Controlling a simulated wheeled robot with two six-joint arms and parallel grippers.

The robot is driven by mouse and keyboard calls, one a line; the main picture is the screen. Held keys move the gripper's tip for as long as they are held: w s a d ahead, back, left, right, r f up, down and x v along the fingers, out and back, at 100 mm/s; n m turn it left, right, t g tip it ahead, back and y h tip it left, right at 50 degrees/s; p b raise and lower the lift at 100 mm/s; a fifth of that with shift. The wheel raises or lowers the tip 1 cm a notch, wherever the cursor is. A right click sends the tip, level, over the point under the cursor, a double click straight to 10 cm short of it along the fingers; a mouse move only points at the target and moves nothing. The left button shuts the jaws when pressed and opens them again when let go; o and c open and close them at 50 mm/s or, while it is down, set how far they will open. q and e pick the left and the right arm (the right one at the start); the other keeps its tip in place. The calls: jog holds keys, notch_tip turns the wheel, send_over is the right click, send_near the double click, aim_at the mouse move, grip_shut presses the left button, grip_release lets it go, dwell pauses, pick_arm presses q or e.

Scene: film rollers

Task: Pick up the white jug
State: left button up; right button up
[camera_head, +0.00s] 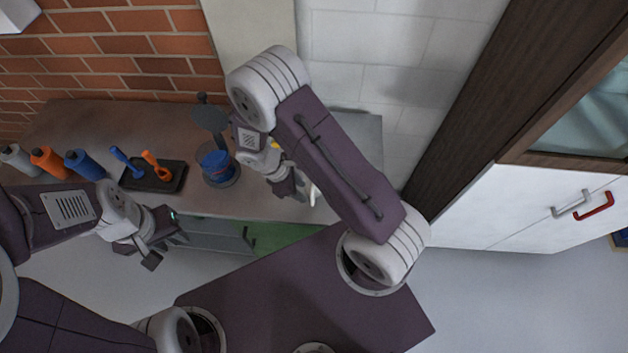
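A small white piece (314,194) shows on the counter just right of my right gripper. It may be part of the white jug, but my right arm hides most of that area. My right gripper (292,188) points down over the counter, close beside this piece. I cannot tell whether its fingers are apart or touch anything. My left gripper (164,245) is open and empty, in front of the counter's front edge.
The counter (205,202) holds bottles in grey, orange (48,161) and blue (84,165), a dark tray (155,177) with blue and orange tools, and a blue container (215,163). A brick wall stands behind. A white cabinet (530,205) is at right.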

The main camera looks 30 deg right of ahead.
jog(key=x, duration=0.8)
jog(key=shift+a+f, duration=0.1)
jog(key=shift+w+f, duration=0.1)
jog(key=shift+f, duration=0.35)
jog(key=shift+r, duration=0.1)
grip_shut()
dwell(0.7)
